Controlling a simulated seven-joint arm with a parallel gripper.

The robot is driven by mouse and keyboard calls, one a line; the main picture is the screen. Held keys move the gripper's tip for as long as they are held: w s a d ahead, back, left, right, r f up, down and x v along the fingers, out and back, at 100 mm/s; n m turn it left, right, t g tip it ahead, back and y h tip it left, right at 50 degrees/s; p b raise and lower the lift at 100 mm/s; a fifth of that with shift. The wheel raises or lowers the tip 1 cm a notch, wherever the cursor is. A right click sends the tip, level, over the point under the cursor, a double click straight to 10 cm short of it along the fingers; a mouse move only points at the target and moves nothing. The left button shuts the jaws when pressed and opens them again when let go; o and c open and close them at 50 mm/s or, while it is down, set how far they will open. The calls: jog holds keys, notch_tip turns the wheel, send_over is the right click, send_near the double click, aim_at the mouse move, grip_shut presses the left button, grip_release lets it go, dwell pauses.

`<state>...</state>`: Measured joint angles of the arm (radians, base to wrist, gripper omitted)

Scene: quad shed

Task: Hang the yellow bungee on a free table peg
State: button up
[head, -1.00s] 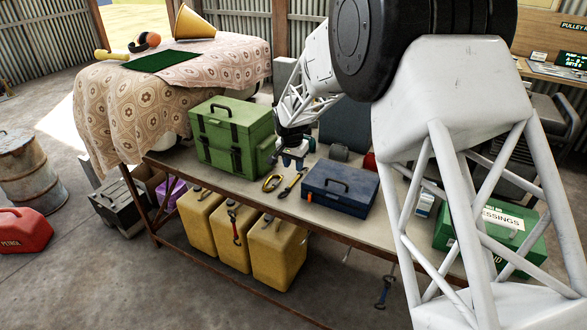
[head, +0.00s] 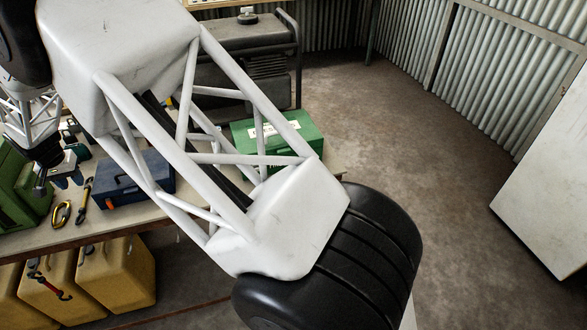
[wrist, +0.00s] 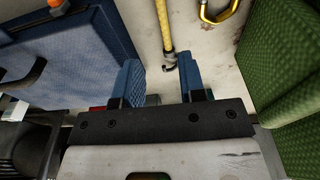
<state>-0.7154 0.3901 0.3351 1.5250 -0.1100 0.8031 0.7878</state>
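The yellow bungee (head: 84,193) lies on the table (head: 110,221) between the green case and the blue box. In the wrist view the yellow bungee (wrist: 164,28) runs toward me, and its dark hook end lies between my fingertips in the picture. My gripper (wrist: 163,76) is open, its two blue fingers apart with nothing held. In the head view my gripper (head: 62,176) hangs low over the table, just behind the bungee and carabiner. A red bungee (head: 48,283) hangs below the table's front edge. I cannot make out a free peg here.
A yellow carabiner (head: 61,214) lies left of the bungee. A blue box (head: 137,178) stands to the right, a green case (head: 22,190) to the left. Yellow jerrycans (head: 118,272) stand below. A green first-aid box (head: 285,135) sits further right.

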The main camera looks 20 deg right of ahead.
jog(key=d+r, duration=0.4)
jog(key=d, duration=0.1)
jog(key=d+r, duration=0.2)
jog(key=d, duration=0.1)
jog(key=shift+d, duration=0.25)
jog(key=s+d+r, duration=0.4)
jog(key=d+r, duration=0.1)
jog(key=d, duration=0.5)
jog(key=s+d+r, duration=0.3)
jog(key=d+r, duration=0.2)
jog(key=d, duration=0.4)
jog(key=s+d+r, duration=0.4)
jog(key=d+r, duration=0.1)
jog(key=d, duration=0.5)
jog(key=s+d+r, duration=0.3)
jog(key=s+d, duration=1)
jog(key=s+d+f, duration=0.1)
jog(key=s+d, duration=0.3)
jog(key=s, duration=0.4)
jog(key=s+d+f+t, duration=0.1)
jog(key=s+d, duration=0.4)
jog(key=s, duration=0.4)
jog(key=shift+d+f, duration=0.15)
jog(key=shift+f, duration=0.25)
jog(key=shift+o, duration=1.3)
